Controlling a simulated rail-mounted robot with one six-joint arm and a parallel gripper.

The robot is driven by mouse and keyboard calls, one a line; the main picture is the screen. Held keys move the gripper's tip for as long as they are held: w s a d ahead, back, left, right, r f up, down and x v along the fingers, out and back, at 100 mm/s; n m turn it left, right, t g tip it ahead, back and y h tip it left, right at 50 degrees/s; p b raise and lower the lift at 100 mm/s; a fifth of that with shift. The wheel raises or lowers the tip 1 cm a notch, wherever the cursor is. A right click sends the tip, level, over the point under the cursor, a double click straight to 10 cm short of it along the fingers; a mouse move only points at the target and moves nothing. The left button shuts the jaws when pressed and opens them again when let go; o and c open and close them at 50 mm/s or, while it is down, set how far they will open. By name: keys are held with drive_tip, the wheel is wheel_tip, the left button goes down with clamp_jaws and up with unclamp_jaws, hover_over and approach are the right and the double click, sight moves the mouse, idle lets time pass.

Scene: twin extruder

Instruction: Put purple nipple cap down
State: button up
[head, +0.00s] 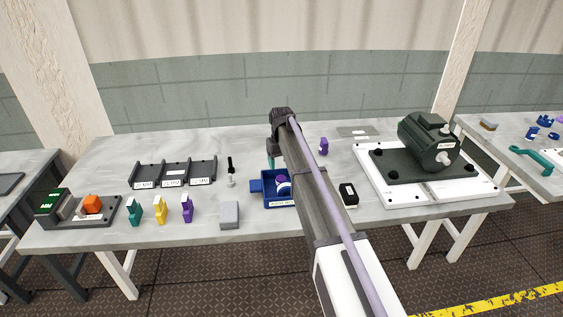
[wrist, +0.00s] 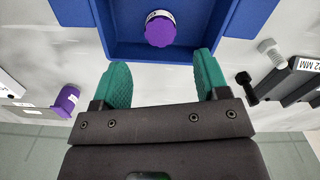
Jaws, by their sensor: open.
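The purple nipple cap (wrist: 160,30) lies in the blue tray (wrist: 255,10), near the tray's wall closest to my gripper in the wrist view. In the head view, purple and white shapes show inside the blue tray (head: 265,201). My gripper (wrist: 162,72) is open, with its teal fingers apart and nothing between them. The cap lies just beyond the fingertips, apart from them. In the head view my arm hides most of the gripper; a bit of a teal finger (head: 271,161) shows above the tray's back.
A black-and-white box (head: 348,195) stands right of the tray and a grey block (head: 230,215) left. Another purple part (head: 323,147) stands behind. A dark three-slot rack (head: 173,173) is at left, a motor (head: 430,145) at right. Teal, yellow and purple pieces stand front left.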

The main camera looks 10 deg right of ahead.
wheel_tip(320, 180, up, 4)
drive_tip(key=p, duration=0.2)
drive_tip(key=s+m, duration=0.2)
drive_tip(key=s, duration=3.4)
drive_tip(key=shift+s, duration=0.15)
